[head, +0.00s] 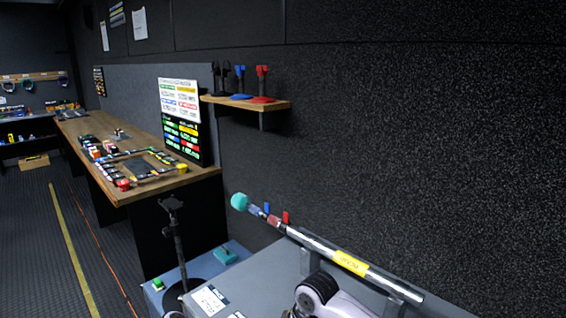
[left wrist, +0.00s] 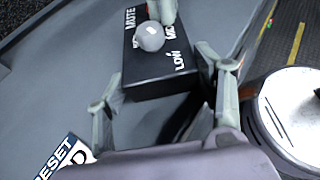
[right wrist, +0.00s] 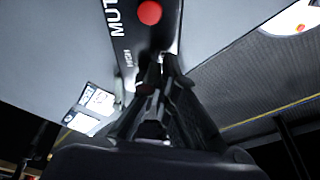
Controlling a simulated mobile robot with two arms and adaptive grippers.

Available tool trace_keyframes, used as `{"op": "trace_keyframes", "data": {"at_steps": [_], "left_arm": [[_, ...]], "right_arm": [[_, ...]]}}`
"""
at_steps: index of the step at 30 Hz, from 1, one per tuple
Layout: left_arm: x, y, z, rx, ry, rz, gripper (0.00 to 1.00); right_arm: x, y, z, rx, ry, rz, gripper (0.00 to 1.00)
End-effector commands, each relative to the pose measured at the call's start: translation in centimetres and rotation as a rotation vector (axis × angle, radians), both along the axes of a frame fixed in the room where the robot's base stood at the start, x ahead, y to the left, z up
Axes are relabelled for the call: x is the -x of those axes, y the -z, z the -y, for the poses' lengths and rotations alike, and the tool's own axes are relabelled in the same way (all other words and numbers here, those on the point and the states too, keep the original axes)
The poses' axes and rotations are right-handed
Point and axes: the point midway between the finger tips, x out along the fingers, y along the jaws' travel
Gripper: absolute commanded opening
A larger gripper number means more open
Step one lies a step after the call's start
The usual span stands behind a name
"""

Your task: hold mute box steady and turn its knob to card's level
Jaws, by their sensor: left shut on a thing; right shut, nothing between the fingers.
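The black mute box (left wrist: 150,82) sits on the grey top in the left wrist view, with MUTE, MID and LOW lettering. My left gripper (left wrist: 161,80) is shut on it, one finger on each side of its near end. A round grey part (left wrist: 149,36), which looks like the knob, stands on the box near a pale finger of my other gripper. In the right wrist view my right gripper (right wrist: 158,75) is shut and empty over the box (right wrist: 128,40), close to the HIGH lettering. A red disc (right wrist: 150,13) shows on the box. The knob's setting is not readable.
A white card (left wrist: 65,158) reading RESET lies on the grey top; white cards also show in the head view (head: 208,300). A boom pole (head: 310,242) with a teal tip lies along that top. A black stand (head: 175,245) is left of it.

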Motion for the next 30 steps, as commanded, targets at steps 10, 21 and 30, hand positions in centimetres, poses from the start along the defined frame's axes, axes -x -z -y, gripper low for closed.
{"op": "trace_keyframes", "data": {"at_steps": [10, 21, 30], "left_arm": [[-0.05, -0.14, 0.06, 0.003, 0.001, 0.002, 0.25], [-0.04, -0.14, 0.07, 0.003, 0.001, 0.002, 0.25], [0.03, -0.14, 0.13, 0.004, 0.004, 0.0, 0.25]], "right_arm": [[0.01, 0.05, -0.03, 0.0, 0.0, -0.001, 0.0], [-0.24, 0.04, -0.29, 0.0, 0.0, 0.0, 0.0], [-0.42, -0.01, -0.45, -0.001, 0.0, 0.001, 0.0]]}}
